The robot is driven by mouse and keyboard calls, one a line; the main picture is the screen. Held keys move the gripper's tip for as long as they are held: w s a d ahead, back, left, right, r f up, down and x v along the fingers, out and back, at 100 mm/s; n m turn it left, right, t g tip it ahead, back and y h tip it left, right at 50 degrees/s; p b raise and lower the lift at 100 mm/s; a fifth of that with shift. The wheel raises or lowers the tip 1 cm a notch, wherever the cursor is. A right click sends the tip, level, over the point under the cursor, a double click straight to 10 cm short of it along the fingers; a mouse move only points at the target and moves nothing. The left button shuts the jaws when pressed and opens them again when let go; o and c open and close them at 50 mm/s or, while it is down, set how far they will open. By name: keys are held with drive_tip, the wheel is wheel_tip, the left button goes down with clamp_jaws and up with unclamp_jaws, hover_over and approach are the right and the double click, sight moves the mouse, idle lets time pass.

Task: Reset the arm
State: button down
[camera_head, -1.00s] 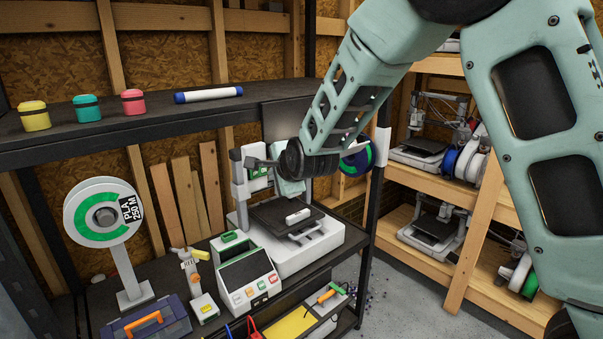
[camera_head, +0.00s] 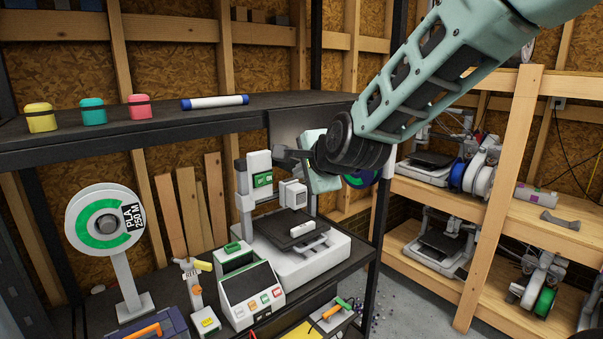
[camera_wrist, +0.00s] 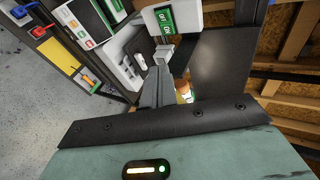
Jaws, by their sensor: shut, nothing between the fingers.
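My gripper (camera_head: 282,155) is shut and empty. In the head view it points left from the dark wrist joint, in front of the grey panel behind the printer and near the printer's upright. The wrist view shows its fingers (camera_wrist: 163,62) together, with the printer's green-and-white display beyond them. The white 3D printer (camera_head: 310,262) stands on the black workbench below my gripper, with a small white piece (camera_head: 302,229) on its dark bed. I cannot tell whether the fingers touch the printer's frame.
A control box (camera_head: 250,293) and a filament spool on a stand (camera_head: 105,226) are left of the printer. Several small jars and a blue-and-white tube (camera_head: 214,102) sit on the black shelf above. Wooden shelves (camera_head: 500,205) with more printers stand at right. Grey floor between looks open.

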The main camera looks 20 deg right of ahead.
idle(0.4)
drive_tip(key=s+a+f+n+g+y+b, duration=0.1)
drive_tip(key=s+a+f+n+g+b, duration=0.15)
drive_tip(key=s+a+f+n, duration=0.45)
drive_tip(key=s+a+f+n+g+y+b, duration=0.1)
drive_tip(key=s+a+f+n+g, duration=0.25)
drive_tip(key=s+n, duration=0.45)
drive_tip(key=s+d+f+n+g+h+b, duration=0.1)
drive_tip(key=s+f+n+g, duration=0.2)
drive_tip(key=s, duration=0.6)
drive_tip(key=s+d+f+n+g+h+b, duration=0.1)
drive_tip(key=s+f+n+g, duration=0.2)
drive_tip(key=s+n, duration=0.3)
drive_tip(key=s+f, duration=0.1)
drive_tip(key=s, duration=0.3)
drive_tip(key=shift+d+h, duration=0.15)
drive_tip(key=shift+h, duration=0.15)
